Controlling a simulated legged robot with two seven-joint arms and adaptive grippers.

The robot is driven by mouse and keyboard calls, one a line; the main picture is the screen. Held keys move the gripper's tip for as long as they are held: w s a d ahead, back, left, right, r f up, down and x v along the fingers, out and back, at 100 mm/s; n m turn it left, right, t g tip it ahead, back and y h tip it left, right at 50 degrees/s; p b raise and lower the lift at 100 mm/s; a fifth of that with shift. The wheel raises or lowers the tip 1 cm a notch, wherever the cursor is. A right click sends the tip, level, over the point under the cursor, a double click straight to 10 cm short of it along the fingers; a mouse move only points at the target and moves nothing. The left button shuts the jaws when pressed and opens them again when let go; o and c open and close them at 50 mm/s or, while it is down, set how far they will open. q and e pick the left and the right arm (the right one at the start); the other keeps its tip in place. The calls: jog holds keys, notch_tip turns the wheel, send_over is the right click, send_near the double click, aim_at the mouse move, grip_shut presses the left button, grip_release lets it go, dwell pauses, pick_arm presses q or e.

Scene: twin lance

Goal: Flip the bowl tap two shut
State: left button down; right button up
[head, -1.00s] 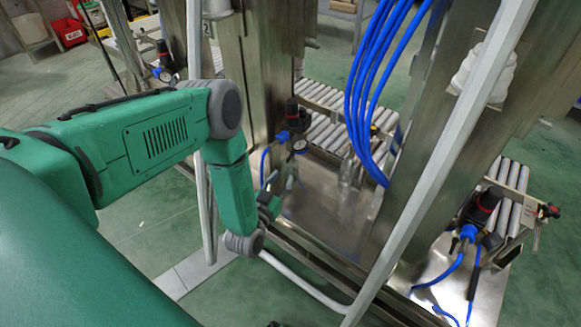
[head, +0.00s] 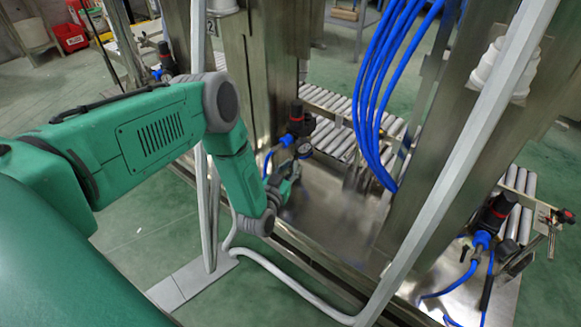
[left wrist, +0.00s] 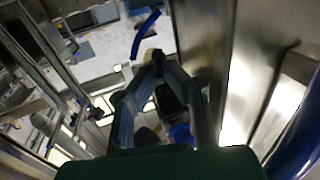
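A dark filter-regulator unit (head: 297,120) with a red ring and a small gauge (head: 303,146) is on the middle steel post, beside the one marked 2. I take it as the unit with bowl tap two; its tap is too small or hidden to make out. My left gripper (head: 290,180) is just below the gauge, partly hidden by its wrist. In the left wrist view the fingers (left wrist: 160,65) bend inward with their tips close together. A dark part and a blue fitting (left wrist: 181,133) show between them; contact is unclear. My right gripper is out of view.
Blue hoses (head: 375,90) hang right of the unit. A pale slanted frame bar (head: 450,165) crosses the right side. Roller conveyors (head: 330,120) lie behind. Another regulator (head: 493,213) stands at right. A bent pale tube (head: 300,290) runs low in front.

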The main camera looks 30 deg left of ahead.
pick_arm(q)
jog(key=shift+f+m+h, duration=0.15)
jog(key=shift+m+h, duration=0.45)
jog(key=shift+h, duration=0.4)
jog(key=shift+a, duration=0.1)
jog(key=m+h, duration=0.1)
jog(key=a+h, duration=0.1)
jog(key=shift+s+f+m+h, duration=0.1)
jog(key=shift+m+h, duration=0.3)
